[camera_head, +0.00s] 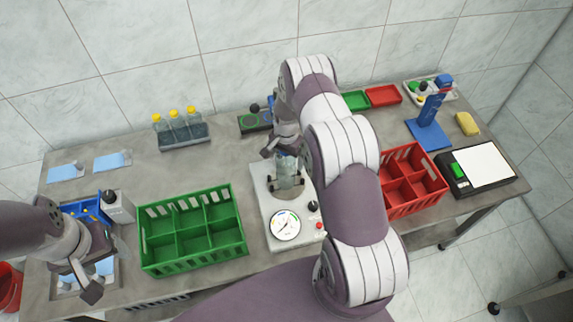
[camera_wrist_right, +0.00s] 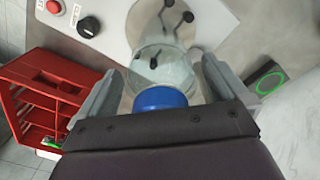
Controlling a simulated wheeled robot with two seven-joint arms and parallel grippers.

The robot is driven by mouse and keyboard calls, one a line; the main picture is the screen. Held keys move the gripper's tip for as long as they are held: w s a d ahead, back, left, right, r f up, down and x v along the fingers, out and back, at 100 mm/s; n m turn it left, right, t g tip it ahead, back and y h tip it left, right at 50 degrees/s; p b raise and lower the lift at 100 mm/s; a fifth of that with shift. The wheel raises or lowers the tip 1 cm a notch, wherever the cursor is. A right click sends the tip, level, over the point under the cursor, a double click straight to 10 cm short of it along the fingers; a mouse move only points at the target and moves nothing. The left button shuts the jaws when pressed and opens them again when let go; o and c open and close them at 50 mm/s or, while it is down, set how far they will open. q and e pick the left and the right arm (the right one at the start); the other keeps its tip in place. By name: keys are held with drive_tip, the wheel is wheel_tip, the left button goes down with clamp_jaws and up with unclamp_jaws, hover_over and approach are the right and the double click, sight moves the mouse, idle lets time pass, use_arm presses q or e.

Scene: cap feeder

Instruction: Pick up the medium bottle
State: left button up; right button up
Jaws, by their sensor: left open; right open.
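A clear bottle with a blue cap (camera_wrist_right: 160,98) stands upright on the white machine (camera_head: 260,198) with a round dial. In the head view the bottle (camera_head: 287,176) is partly hidden by my right arm. My right gripper (camera_wrist_right: 158,84) is open, with one finger on each side of the bottle's upper part; I cannot tell whether they touch it. In the head view my right gripper (camera_head: 284,149) is just above and around the bottle top. My left gripper (camera_head: 92,278) is open over a small tray at the left front. Which bottle counts as medium is not marked.
Several yellow-capped bottles (camera_head: 174,120) stand in a rack at the back left. A green crate (camera_head: 195,245) is left of the machine, and a red crate (camera_head: 408,180) is to its right. A blue stand (camera_head: 428,133) and a scale (camera_head: 478,168) are further right.

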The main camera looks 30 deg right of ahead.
drive_tip(key=shift+a+r, duration=0.1)
drive_tip(key=shift+a, duration=0.2)
drive_tip(key=c, duration=1.2)
drive_tip(key=shift+d, duration=0.15)
clamp_jaws()
